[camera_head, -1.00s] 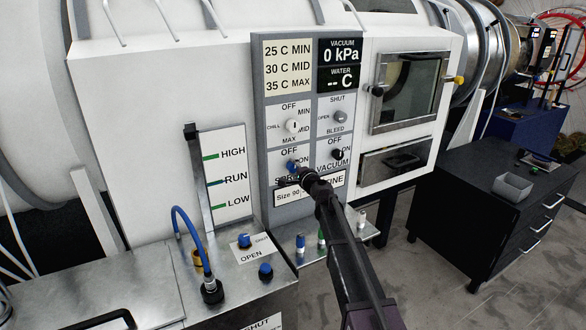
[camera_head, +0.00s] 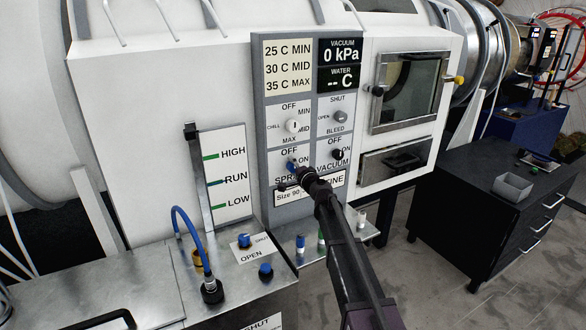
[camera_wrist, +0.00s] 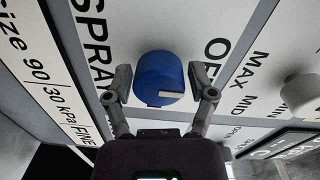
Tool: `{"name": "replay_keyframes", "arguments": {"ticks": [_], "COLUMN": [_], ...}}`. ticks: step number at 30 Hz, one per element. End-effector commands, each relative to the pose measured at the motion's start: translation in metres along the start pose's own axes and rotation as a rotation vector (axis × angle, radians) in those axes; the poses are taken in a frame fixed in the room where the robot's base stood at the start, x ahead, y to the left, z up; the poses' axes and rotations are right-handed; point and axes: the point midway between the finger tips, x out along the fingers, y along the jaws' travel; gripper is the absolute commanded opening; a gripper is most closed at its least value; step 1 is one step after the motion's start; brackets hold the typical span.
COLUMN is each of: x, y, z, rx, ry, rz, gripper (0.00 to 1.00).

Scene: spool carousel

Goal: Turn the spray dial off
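The blue spray dial (camera_head: 292,164) is on the grey control panel, under the OFF label and beside ON. In the wrist view the dial (camera_wrist: 160,75) sits between the two fingertips of my gripper (camera_wrist: 160,82). A narrow gap shows on each side, so the gripper looks open around it. The ON label is hidden there. In the head view my gripper (camera_head: 297,174) reaches the dial from the lower right and covers part of its surroundings.
The white chill dial (camera_head: 292,126) is above the spray dial. The black vacuum dial (camera_head: 338,154) is close to its right, and the bleed knob (camera_head: 340,117) is higher up. A metal shelf (camera_head: 312,248) with small fittings is below.

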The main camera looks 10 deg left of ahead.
Motion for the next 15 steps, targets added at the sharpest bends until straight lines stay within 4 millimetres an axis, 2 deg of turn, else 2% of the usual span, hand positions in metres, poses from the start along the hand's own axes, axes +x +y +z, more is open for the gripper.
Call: {"name": "replay_keyframes", "arguments": {"ticks": [15], "x": [-0.0018], "y": [0.0004], "z": [0.0005], "rx": [0.005], "ry": [-0.001], "rz": [0.001], "gripper": [0.94]}}
